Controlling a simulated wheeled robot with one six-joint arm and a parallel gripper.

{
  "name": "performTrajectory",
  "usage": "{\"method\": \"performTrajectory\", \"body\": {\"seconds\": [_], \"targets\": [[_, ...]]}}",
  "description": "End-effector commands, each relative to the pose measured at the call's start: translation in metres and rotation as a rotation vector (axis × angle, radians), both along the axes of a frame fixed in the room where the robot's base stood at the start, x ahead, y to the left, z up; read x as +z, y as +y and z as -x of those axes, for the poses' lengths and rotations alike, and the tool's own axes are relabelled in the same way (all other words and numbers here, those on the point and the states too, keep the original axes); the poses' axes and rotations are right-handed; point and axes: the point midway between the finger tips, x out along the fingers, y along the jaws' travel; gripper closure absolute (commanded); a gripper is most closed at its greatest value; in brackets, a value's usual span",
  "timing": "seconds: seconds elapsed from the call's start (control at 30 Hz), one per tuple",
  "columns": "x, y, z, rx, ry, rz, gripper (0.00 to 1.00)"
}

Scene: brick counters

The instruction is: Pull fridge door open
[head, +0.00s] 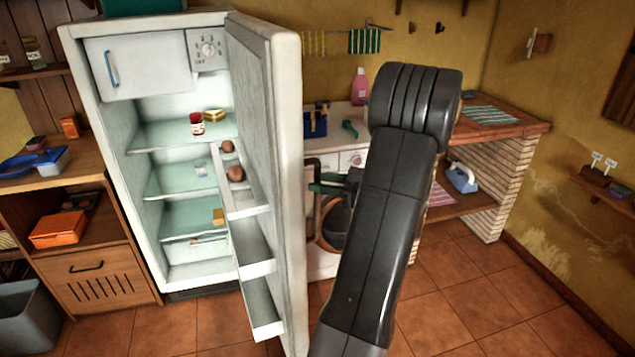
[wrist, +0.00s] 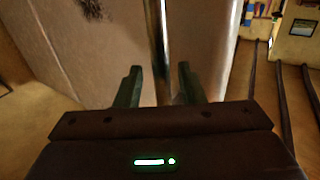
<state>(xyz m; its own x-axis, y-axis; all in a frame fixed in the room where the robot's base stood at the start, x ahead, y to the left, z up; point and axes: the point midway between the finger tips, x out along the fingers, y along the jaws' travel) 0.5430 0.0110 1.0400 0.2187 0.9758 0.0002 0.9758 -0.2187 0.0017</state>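The white fridge (head: 85,130) stands at the left in the head view. Its door (head: 290,180) is swung wide open toward the front, so the shelves inside show. In the wrist view, the door's outer face (wrist: 100,40) fills the middle, with a vertical shiny handle bar (wrist: 164,40). My gripper (wrist: 159,69) has its two dark green fingers apart, one on each side of the bar, with visible gaps.
A wooden cabinet (head: 95,270) stands left of the fridge, with a grey bin (head: 28,318) before it. A counter (head: 505,122) with brick supports runs behind my arm at the right. The tiled floor (head: 480,290) at the right front is clear.

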Motion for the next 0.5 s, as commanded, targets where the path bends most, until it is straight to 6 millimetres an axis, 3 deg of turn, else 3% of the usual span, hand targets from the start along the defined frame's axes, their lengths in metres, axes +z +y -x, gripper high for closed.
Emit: {"method": "performTrajectory", "body": {"seconds": [0.3,0.5], "targets": [[-0.002,-0.068,0.014,-0.006,-0.002,0.000,0.65],[-0.001,-0.103,0.022,-0.003,-0.002,-0.001,0.65]]}}
